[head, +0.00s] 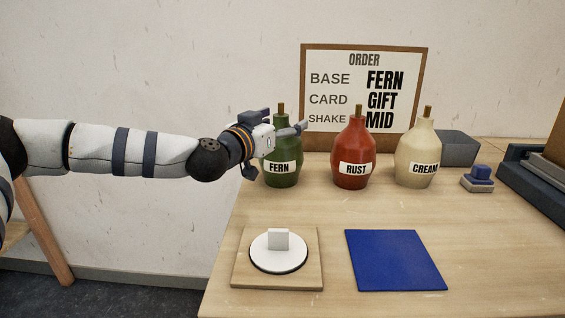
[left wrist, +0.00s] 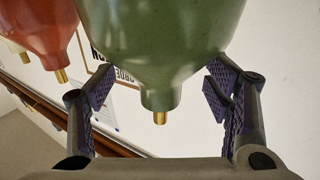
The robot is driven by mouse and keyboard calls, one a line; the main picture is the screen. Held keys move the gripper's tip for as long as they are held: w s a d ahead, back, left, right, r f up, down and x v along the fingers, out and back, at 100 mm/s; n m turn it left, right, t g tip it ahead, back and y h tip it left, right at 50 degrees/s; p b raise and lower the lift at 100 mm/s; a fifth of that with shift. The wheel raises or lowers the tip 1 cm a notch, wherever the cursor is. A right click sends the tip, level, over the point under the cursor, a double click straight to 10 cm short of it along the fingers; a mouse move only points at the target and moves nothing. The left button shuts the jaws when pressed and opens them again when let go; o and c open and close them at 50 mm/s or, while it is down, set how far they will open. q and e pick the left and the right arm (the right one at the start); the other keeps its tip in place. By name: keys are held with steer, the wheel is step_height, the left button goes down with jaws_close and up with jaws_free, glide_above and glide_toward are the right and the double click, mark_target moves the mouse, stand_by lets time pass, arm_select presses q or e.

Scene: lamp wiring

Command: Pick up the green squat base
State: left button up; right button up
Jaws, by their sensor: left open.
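The green squat base (head: 283,176) is a bottle-shaped body labelled FERN, with a thin brass-coloured stem on top. It stands upright at the back left of the table. My left gripper (head: 291,130) is at the height of its neck and hides part of its upper body in the head view. In the left wrist view the green base (left wrist: 160,40) appears upside down, its neck between the two spread fingers of my left gripper (left wrist: 160,92). The fingers are open, with gaps on both sides of the neck. My right gripper is not in view.
A red base (head: 352,150) and a cream base (head: 417,150) stand to the right of the green one. An order sign (head: 318,62) stands behind. A wooden board with a white disc (head: 278,262) and a blue mat (head: 395,260) lie in front. A blue-grey stamp-like block (head: 478,180) sits right.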

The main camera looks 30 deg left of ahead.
arm_select(q)
steer(key=c, duration=1.5)
steer(key=shift+s, duration=0.1)
jaws_close()
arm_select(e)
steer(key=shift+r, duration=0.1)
